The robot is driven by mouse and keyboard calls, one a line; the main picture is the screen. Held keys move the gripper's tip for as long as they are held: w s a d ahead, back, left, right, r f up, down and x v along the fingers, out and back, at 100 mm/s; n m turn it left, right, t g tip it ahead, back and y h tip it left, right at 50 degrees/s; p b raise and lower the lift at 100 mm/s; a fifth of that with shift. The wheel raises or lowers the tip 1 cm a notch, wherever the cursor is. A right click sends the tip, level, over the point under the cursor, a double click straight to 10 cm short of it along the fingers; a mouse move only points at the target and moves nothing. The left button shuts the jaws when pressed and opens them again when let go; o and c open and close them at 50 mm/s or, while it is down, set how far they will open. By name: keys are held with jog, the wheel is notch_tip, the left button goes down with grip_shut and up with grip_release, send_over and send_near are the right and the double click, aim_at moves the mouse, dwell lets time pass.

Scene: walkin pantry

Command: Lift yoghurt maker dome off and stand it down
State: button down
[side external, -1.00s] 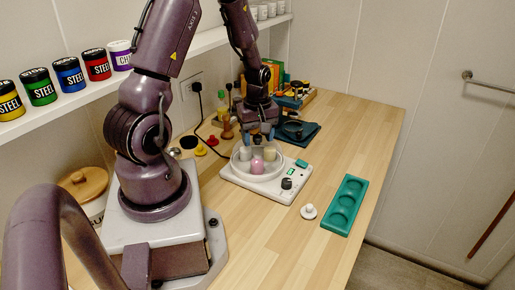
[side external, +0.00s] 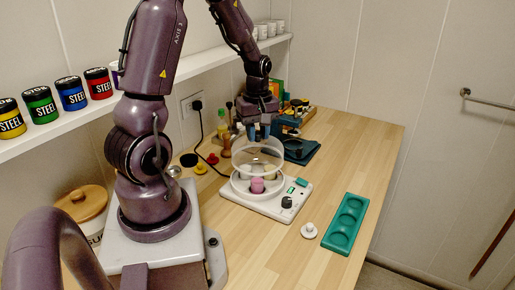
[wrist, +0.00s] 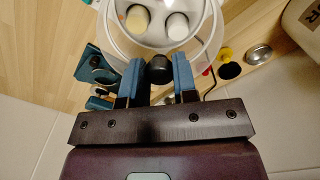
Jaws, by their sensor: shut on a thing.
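The yoghurt maker (side external: 268,204) is a white base with a dial and a green display on the wooden counter. Its clear dome (side external: 257,157) is held above it, roughly level, with the rim apart from the base. My gripper (side external: 258,132) is shut on the dome's black knob (wrist: 159,69), which shows between the blue fingers in the wrist view. Through the dome in the wrist view (wrist: 200,55) a cream jar (wrist: 137,20) and a white jar (wrist: 177,27) show. A pink jar (side external: 257,185) stands in the base in the side view.
A green tray with round hollows (side external: 345,224) lies on the right of the counter. A small white knobbed piece (side external: 309,230) lies left of it. A dark blue tray (side external: 297,150) and bottles stand behind. A black cord runs to the wall socket. Bare counter lies in front of the base.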

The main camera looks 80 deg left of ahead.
jog(key=shift+r, duration=3.15)
jog(key=w+d+f, duration=0.2)
jog(key=w+d, duration=0.1)
jog(key=w, duration=0.5)
jog(key=w+d+f, duration=0.2)
jog(key=w+d, duration=0.1)
jog(key=w, duration=0.5)
jog(key=shift+w+a+f, duration=0.75)
jog(key=shift+w+f, duration=1.3)
jog(key=shift+f, duration=0.05)
jog(key=shift+w+a+f, duration=0.8)
jog(key=shift+w+f, duration=1.25)
jog(key=shift+f, duration=0.1)
jog(key=shift+w+a+f, duration=0.75)
jog(key=shift+w+f, duration=1.3)
jog(key=shift+f, duration=0.05)
